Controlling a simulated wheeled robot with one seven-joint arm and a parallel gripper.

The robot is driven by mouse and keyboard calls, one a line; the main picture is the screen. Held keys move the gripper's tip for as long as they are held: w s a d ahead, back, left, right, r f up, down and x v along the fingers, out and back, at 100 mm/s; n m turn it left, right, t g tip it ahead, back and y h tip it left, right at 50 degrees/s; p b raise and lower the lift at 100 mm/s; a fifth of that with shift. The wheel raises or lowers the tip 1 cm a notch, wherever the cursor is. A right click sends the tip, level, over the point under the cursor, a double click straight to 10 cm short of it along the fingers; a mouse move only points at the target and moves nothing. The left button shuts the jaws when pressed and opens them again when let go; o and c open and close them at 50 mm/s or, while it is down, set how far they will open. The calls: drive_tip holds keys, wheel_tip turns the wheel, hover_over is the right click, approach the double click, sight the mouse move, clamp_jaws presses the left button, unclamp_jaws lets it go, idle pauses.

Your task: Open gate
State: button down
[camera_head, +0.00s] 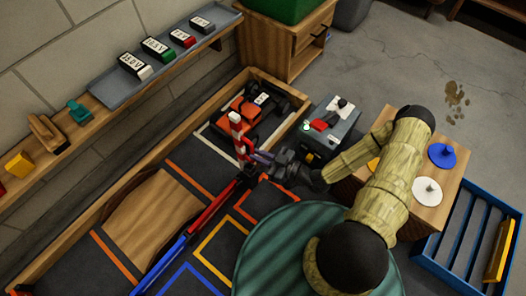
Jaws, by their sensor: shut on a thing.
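The gate (238,135) shows as a red-and-white striped bar standing nearly upright near the front of a white-outlined bay. An orange-and-black racecar (246,116) sits in that bay behind it. My gripper (255,157) is at the lower part of the striped bar, coming from the right, and is shut on it. The fingers hide the exact contact and the gate's base.
A red-and-blue rail (190,237) runs along the track near the gate. A wooden ramp (152,213) lies left. A grey box with controls (330,130) stands close right of my gripper. A wall shelf (145,65) holds several small packs.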

drive_tip(key=shift+s+d+f, duration=0.15)
drive_tip(key=shift+f, duration=0.1)
drive_tip(key=c, duration=1.5)
unclamp_jaws()
drive_tip(key=shift+o, duration=0.2)
drive_tip(key=shift+r, duration=0.1)
drive_tip(key=shift+d, duration=0.1)
drive_tip(key=p+v, duration=0.5)
drive_tip(key=v, duration=1.2)
drive_tip(key=shift+f+p, duration=0.25)
drive_tip(key=shift+p, duration=0.15)
drive_tip(key=shift+s+d, duration=0.15)
drive_tip(key=shift+s, duration=0.05)
